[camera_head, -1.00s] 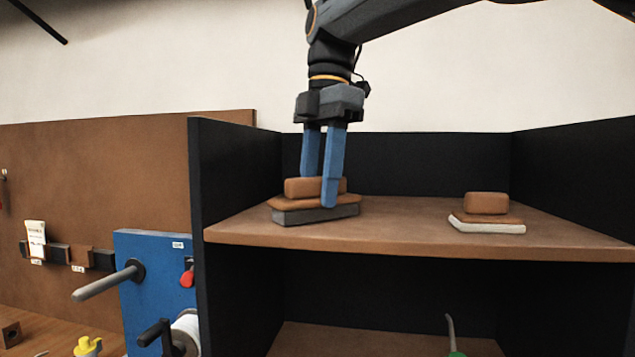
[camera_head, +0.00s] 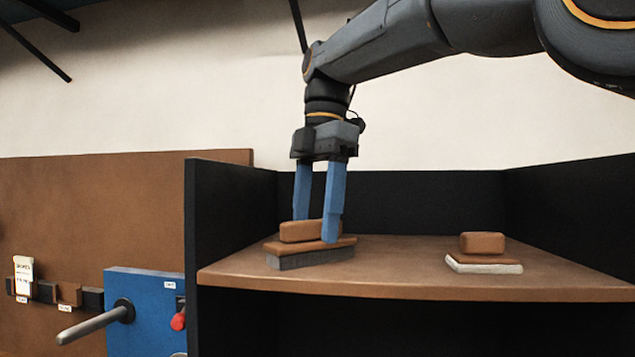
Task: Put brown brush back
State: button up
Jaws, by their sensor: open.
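A brush with a brown handle block and dark grey bristles (camera_head: 308,259) sits at the left of the brown upper shelf, bristles down. It appears to rest on the shelf surface. A second brown-topped brush with a whitish base (camera_head: 483,254) sits further right on the same shelf. My gripper (camera_head: 318,230) points down over the dark-bristled brush, its two blue fingers apart. One finger is on the near side of the handle block; the other goes behind it, its tip hidden. I cannot tell whether the fingers touch the handle.
The upper shelf (camera_head: 400,272) has dark side and back walls; its left wall (camera_head: 230,222) stands close to my gripper. The shelf between the two brushes is clear. Left of it are a blue panel (camera_head: 145,315) with a grey rod (camera_head: 90,326) and a brown board (camera_head: 110,215).

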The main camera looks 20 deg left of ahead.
jog(key=r, duration=0.3)
jog(key=r+p, duration=0.1)
jog(key=r, duration=0.2)
jog(key=w+r, duration=0.1)
jog(key=r, duration=0.1)
jog(key=shift+d+r, duration=0.3)
jog(key=shift+r, duration=0.1)
jog(key=shift+d+r+p, duration=0.1)
jog(key=shift+r+p, duration=0.95)
jog(key=shift+p, duration=0.35)
